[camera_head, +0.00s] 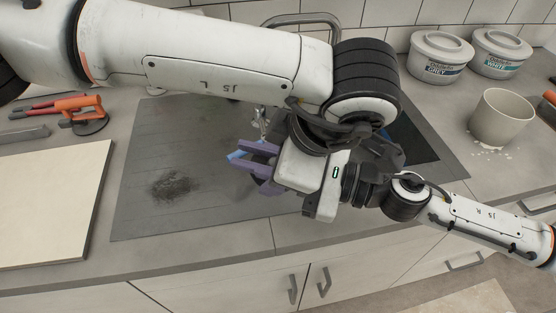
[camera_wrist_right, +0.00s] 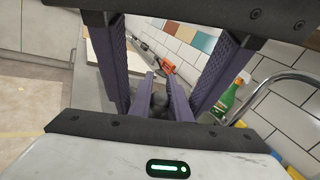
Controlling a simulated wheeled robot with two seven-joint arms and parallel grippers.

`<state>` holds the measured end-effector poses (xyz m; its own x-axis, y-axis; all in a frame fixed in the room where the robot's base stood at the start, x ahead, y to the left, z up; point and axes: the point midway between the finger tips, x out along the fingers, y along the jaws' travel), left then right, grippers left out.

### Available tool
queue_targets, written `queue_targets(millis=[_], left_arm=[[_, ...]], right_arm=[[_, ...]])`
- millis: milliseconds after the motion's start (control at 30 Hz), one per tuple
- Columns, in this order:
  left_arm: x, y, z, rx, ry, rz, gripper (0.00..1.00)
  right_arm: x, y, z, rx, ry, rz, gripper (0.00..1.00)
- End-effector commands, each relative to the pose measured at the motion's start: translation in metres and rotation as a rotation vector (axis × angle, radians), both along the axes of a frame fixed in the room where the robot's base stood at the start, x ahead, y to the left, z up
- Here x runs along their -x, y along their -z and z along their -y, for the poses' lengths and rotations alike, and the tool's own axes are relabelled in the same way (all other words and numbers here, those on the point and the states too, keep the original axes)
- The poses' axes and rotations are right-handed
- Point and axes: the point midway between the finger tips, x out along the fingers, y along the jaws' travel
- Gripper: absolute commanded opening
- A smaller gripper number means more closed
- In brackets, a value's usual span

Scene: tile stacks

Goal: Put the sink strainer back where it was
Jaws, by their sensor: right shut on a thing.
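My right gripper (camera_head: 254,168) has purple fingers and reaches in from the right over the grey drainboard. In the right wrist view (camera_wrist_right: 165,88) its fingertips are closed on a small dark grey thing (camera_wrist_right: 160,104), which looks like the sink strainer. The fingers hide most of it, so its shape is unclear. My left arm crosses the top of the head view. Its elbow and links cover the middle, and I cannot make out the left gripper's fingers. The dark sink basin (camera_head: 412,143) shows only in part, right of the arms. I cannot see its drain.
A dark stain (camera_head: 175,186) marks the drainboard (camera_head: 140,215). A pale board (camera_head: 50,200) and orange tools (camera_head: 70,105) lie at left. Two white tubs (camera_head: 440,55) (camera_head: 500,52) and a beige cup (camera_head: 502,118) stand at right. The faucet (camera_head: 310,18) arches behind; a green bottle (camera_wrist_right: 230,98) stands near it.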

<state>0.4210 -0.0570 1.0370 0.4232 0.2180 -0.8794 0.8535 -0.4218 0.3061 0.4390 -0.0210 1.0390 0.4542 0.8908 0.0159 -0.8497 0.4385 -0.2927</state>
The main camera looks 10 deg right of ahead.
Motion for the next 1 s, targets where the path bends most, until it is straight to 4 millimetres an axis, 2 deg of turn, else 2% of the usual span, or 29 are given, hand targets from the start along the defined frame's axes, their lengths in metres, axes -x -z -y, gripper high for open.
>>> queue_targets(millis=[33,67,100,200,367,533,1000], left_arm=[[0.0,0.0,0.0,0.0,0.0,0.0,0.34],[0.0,0.0,0.0,0.0,0.0,0.001,0.33],[0.0,0.0,0.0,0.0,0.0,0.001,0.29],[0.0,0.0,0.0,0.0,0.0,0.001,0.29],[0.0,0.0,0.0,0.0,0.0,0.001,0.29],[0.0,0.0,0.0,0.0,-0.001,0.001,0.29],[-0.001,0.0,-0.001,-0.003,-0.003,0.001,0.29]], right_arm=[[0.0,0.0,0.0,0.0,0.0,0.0,0.0],[0.0,0.0,0.0,0.0,0.0,0.0,0.18],[0.0,0.0,0.0,0.0,0.0,0.0,0.25],[0.0,0.0,0.0,0.0,0.0,0.0,0.39],[0.0,0.0,0.001,0.0,0.0,0.0,0.39],[0.004,0.001,0.01,-0.002,0.003,-0.005,0.39],[0.033,0.003,0.067,0.001,0.004,-0.007,0.39]])
